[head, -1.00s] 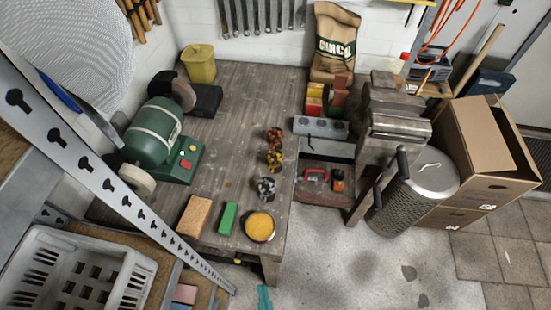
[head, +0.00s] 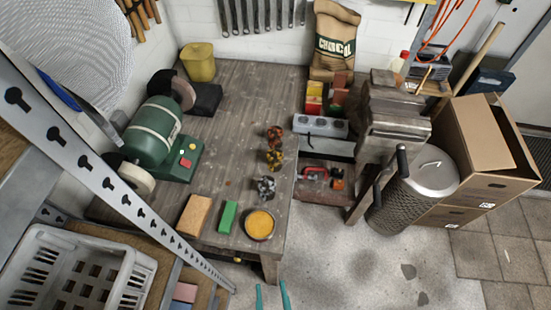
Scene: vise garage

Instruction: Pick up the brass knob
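Three star-shaped knobs stand in a row near the right edge of the wooden workbench (head: 235,110). The brass knob (head: 274,159) is the yellow-gold one in the middle. A copper-coloured knob (head: 274,136) is behind it, and a silver-grey knob (head: 266,187) is in front. My gripper (head: 271,287) shows only as two teal fingertips at the bottom edge, in front of the bench. They are apart with nothing visible between them. The rest of the gripper is out of the picture. It is well short of the brass knob.
A round tin (head: 260,224) with yellow contents, a green block (head: 228,217) and a tan block (head: 194,215) lie at the bench's front. A green bench grinder (head: 155,140) stands left. A grey power strip (head: 320,126) and vise (head: 392,120) are to the right.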

